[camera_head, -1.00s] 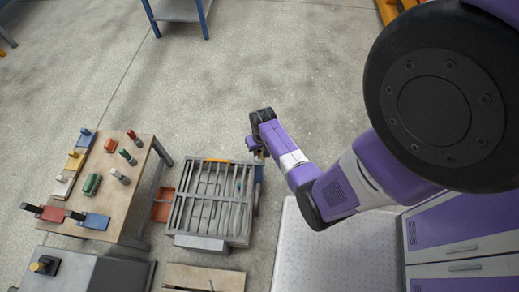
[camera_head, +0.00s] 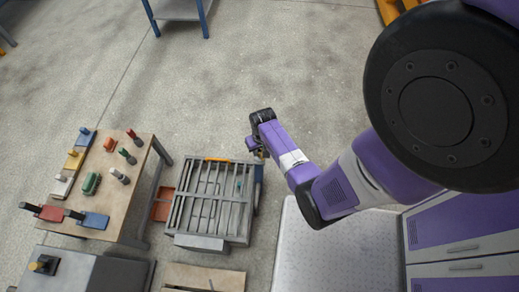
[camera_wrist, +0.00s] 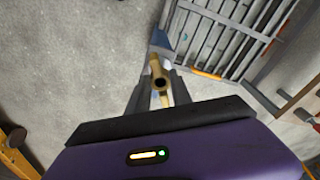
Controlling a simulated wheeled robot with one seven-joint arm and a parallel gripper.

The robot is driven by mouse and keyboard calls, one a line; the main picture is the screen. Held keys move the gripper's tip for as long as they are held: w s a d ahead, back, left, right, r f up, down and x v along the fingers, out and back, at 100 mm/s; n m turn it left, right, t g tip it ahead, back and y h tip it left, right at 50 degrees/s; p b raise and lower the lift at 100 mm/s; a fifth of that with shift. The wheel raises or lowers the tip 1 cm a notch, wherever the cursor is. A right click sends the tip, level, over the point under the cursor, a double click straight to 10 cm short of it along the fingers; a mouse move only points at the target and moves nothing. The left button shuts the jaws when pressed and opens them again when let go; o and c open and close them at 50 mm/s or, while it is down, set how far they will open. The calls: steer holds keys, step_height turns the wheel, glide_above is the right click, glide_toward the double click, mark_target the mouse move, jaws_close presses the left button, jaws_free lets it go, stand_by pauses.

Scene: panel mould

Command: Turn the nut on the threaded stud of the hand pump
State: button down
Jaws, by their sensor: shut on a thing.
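My gripper (camera_wrist: 159,92) is shut on a small brass-coloured part, which I take for the nut (camera_wrist: 159,82). The part has a dark round hole facing the wrist camera. A brass-coloured piece runs beyond it toward a blue body (camera_wrist: 161,40), likely the hand pump, beside the metal grate. I cannot tell the threads of the stud. In the head view my gripper (camera_head: 256,147) is at the grate's upper right corner, and a blue part (camera_head: 259,172) shows just below it. The nut is too small to make out there.
The slatted metal grate (camera_head: 213,197) stands left of my gripper. A wooden table (camera_head: 141,177) with clamps and coloured small parts is further left, with a red bin (camera_head: 162,205) between.

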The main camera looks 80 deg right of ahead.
mark_target(261, 153)
steer(key=shift+f+b, duration=0.95)
steer(key=shift+f, duration=0.4)
steer(key=c, duration=1.1)
jaws_free()
steer(key=shift+s+a+r+p, duration=0.15)
steer(key=shift+r+p, duration=0.2)
steer(key=shift+r, duration=0.95)
steer(key=shift+s+a+r+p, duration=0.1)
steer(key=shift+r+p, duration=0.2)
steer(key=shift+r, duration=1)
steer(key=shift+s+a+r+p, duration=0.15)
steer(key=shift+r+p, duration=0.2)
steer(key=shift+r, duration=0.95)
steer(key=shift+w, duration=0.15)
